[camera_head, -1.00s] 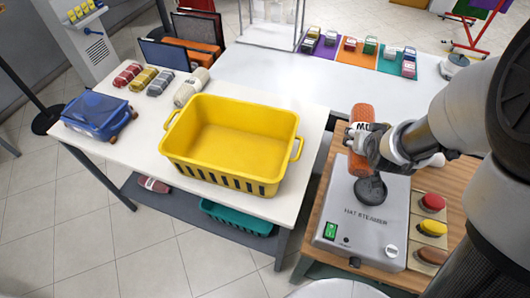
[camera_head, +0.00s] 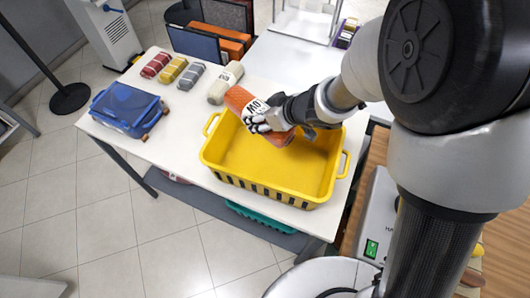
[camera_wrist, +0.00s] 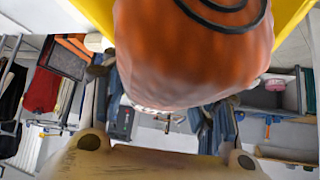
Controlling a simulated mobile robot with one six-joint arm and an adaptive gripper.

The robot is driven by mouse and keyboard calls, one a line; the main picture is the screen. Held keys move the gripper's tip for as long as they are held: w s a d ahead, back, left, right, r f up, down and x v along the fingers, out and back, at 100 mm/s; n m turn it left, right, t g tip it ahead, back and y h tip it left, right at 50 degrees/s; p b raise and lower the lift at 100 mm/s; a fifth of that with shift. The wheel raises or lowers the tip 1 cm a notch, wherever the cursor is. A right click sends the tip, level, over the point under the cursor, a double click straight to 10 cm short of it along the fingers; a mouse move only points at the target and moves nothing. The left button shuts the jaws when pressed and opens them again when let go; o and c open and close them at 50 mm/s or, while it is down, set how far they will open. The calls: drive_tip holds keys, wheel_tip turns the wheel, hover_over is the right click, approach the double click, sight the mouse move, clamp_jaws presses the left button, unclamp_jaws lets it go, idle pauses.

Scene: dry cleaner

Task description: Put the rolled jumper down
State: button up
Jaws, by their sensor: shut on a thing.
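The rolled jumper (camera_head: 240,101) is orange with a white lettered band. My gripper (camera_head: 268,117) is shut around its middle and holds it tilted over the back left part of the yellow basket (camera_head: 240,180). The basket stands on the white table and its visible floor is empty. In the wrist view the orange roll (camera_wrist: 195,50) fills the upper middle, with a dark spiral at its end and yellow basket wall (camera_wrist: 98,14) behind it. Whether the roll touches the basket rim I cannot tell.
Several rolled garments (camera_head: 191,75) lie in a row at the table's back left, with a cream roll (camera_head: 225,83) close to the basket. A blue lidded box (camera_head: 124,108) stands at the left. The grey steamer (camera_head: 376,215) is at the right. Bare white table lies left of the basket.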

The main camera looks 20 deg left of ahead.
drive_tip(key=f+b, duration=0.3)
drive_tip(key=f, duration=0.2)
drive_tip(key=f+b, duration=0.3)
drive_tip(key=f, duration=0.2)
drive_tip(key=f+b, duration=0.3)
drive_tip(key=f, duration=0.2)
drive_tip(key=shift+s+a+f, duration=0.1)
drive_tip(key=shift+s+a, duration=0.25)
drive_tip(key=shift+f+b, duration=1.05)
drive_tip(key=shift+f, duration=1.25)
drive_tip(key=shift+f, duration=0.15)
drive_tip(key=o, duration=1.4)
drive_tip(key=shift+c, duration=0.2)
drive_tip(key=shift+r, duration=0.25)
drive_tip(key=p+v, duration=0.4)
drive_tip(key=v, duration=0.7)
drive_tip(key=shift+d+r+p, duration=0.2)
drive_tip(key=shift+d+p, duration=0.1)
drive_tip(key=shift+d, duration=0.15)
